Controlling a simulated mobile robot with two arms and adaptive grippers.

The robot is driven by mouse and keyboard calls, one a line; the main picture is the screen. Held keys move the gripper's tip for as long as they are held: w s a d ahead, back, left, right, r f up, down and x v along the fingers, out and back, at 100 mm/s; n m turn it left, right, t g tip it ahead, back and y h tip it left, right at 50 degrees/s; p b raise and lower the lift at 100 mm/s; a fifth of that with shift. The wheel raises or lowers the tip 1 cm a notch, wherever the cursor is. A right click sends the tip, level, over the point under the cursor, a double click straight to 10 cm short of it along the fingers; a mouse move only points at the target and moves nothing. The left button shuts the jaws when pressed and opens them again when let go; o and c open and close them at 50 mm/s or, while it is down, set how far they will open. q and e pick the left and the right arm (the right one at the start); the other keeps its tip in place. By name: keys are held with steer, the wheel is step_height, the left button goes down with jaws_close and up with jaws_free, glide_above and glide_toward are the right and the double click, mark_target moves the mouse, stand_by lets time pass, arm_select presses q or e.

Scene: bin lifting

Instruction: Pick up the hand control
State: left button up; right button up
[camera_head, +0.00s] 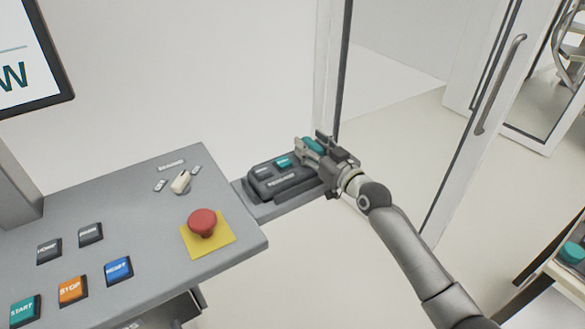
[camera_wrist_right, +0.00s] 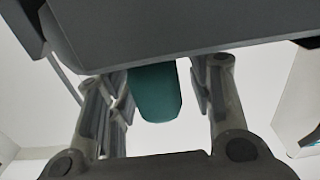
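The hand control (camera_head: 283,182) is a dark grey handset with a teal button and grey buttons. It lies on a grey shelf (camera_head: 287,206) at the right side of the control panel. My right gripper (camera_head: 316,152) is at its far right end, with a teal part between the fingers. In the right wrist view, this teal part (camera_wrist_right: 157,93) hangs between the two fingers of my right gripper (camera_wrist_right: 160,98). Small gaps show beside it, so the fingers look open around it. The gripper hides the handset's right end in the head view. My left gripper is not in view.
The grey control panel (camera_head: 130,210) carries a red emergency button (camera_head: 202,222) on a yellow plate, a switch (camera_head: 181,181) and several coloured buttons. A screen (camera_head: 28,60) stands at upper left. A glass door with a handle (camera_head: 500,85) is at right. Open floor lies between.

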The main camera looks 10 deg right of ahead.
jaws_close()
steer(key=shift+w+r, duration=0.1)
steer(key=shift+r, duration=0.05)
